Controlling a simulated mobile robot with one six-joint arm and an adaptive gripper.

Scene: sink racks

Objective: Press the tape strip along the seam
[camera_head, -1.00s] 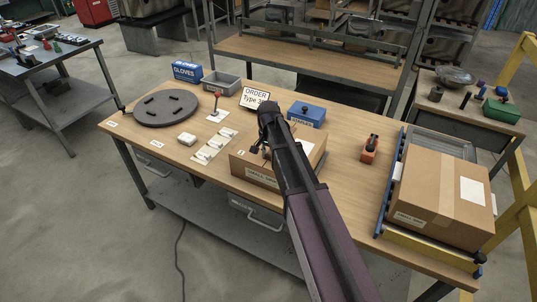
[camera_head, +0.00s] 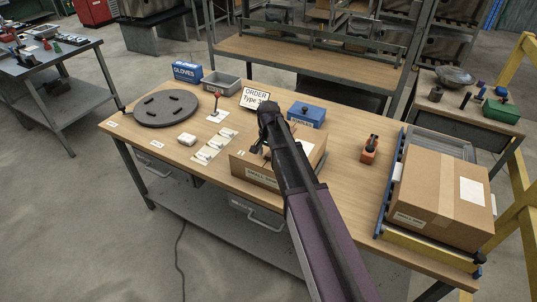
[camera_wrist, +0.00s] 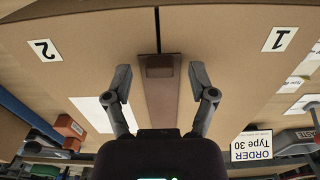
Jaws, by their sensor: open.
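The small cardboard box (camera_head: 262,176) stands on the workbench, partly hidden behind my arm in the head view. In the wrist view its top flaps (camera_wrist: 215,60) fill most of the picture, with number labels 1 and 2. A dark seam runs between the flaps at the top centre. A brown tape strip (camera_wrist: 162,105) lies in line with the seam, with a darker block-like end nearest it. My gripper (camera_wrist: 160,78) is open, one finger on each side of the strip. Whether the fingers touch the box is unclear. In the head view my gripper (camera_head: 259,149) is over the box, mostly hidden.
A larger taped carton (camera_head: 430,190) sits on the right end of the workbench (camera_head: 345,185). An orange tape dispenser (camera_head: 370,149), a blue box (camera_head: 306,114), an order sign (camera_head: 255,98) and a dark round plate (camera_head: 165,108) stand around. Bare bench lies between dispenser and small box.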

